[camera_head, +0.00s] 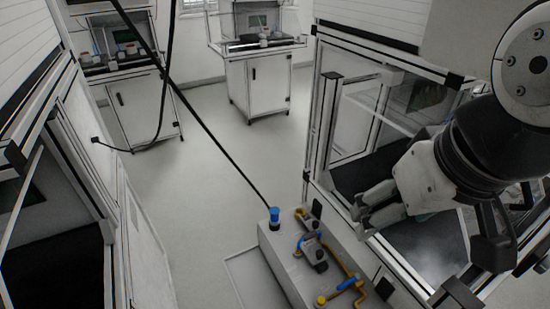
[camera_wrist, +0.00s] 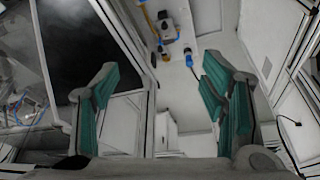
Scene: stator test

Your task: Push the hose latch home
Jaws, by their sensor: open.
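In the head view a black hose (camera_head: 215,137) runs down to a blue coupling (camera_head: 274,218) at the far left corner of a light grey bench unit (camera_head: 275,260). The coupling also shows in the wrist view (camera_wrist: 189,59), between and beyond my fingers. I cannot make out a separate latch on it or how it sits. My gripper (camera_head: 367,205) is open and empty, to the right of the coupling and apart from it, in front of a glazed cabinet. In the wrist view its green-padded fingers (camera_wrist: 160,88) stand wide apart.
Yellow pipes with a blue-handled valve (camera_head: 345,285) and a grey fitting (camera_head: 312,250) stand on the unit near the coupling. The framed cabinet (camera_head: 345,140) is close on the right. Open floor (camera_head: 215,180) lies to the left, with workstations (camera_head: 257,80) behind.

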